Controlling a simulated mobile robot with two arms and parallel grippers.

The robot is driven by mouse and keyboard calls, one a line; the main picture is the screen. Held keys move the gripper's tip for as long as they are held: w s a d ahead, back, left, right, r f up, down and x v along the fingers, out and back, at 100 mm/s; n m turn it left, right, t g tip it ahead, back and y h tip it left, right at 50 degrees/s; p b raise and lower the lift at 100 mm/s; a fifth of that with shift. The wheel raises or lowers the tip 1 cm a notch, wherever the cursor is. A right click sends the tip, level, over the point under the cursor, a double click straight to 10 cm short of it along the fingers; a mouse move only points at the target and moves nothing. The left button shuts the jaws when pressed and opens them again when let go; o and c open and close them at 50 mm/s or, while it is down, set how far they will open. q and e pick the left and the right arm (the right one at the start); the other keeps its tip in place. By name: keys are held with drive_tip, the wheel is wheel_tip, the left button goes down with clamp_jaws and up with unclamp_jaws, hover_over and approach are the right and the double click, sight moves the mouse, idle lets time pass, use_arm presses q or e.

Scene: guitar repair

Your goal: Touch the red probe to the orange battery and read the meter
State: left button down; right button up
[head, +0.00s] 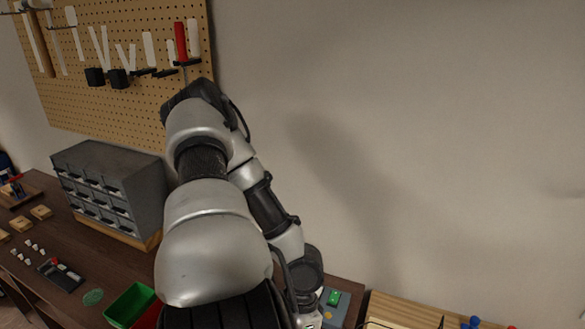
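One of my arms, silver and black, fills the middle of the head view and bends down to the bottom edge. Its gripper is below the picture or hidden, and my other gripper does not show either. A grey-blue box with a green patch (336,298) sits just right of my wrist, partly hidden by it; I cannot tell whether it is the meter. I cannot make out the red probe or the orange battery.
A grey drawer cabinet (112,186) stands on the dark bench at left. A green bin (130,304) is in front of it. A black device (60,274) and small parts lie further left. A pegboard (110,110) with tools hangs behind. A wooden board (400,309) is at lower right.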

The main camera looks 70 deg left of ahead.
use_arm(q)
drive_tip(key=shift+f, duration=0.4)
drive_tip(key=shift+p, duration=0.4)
idle(2.3)
idle(1.5)
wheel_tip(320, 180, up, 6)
drive_tip(key=p, duration=0.8)
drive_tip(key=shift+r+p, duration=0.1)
drive_tip(key=shift+p, duration=0.2)
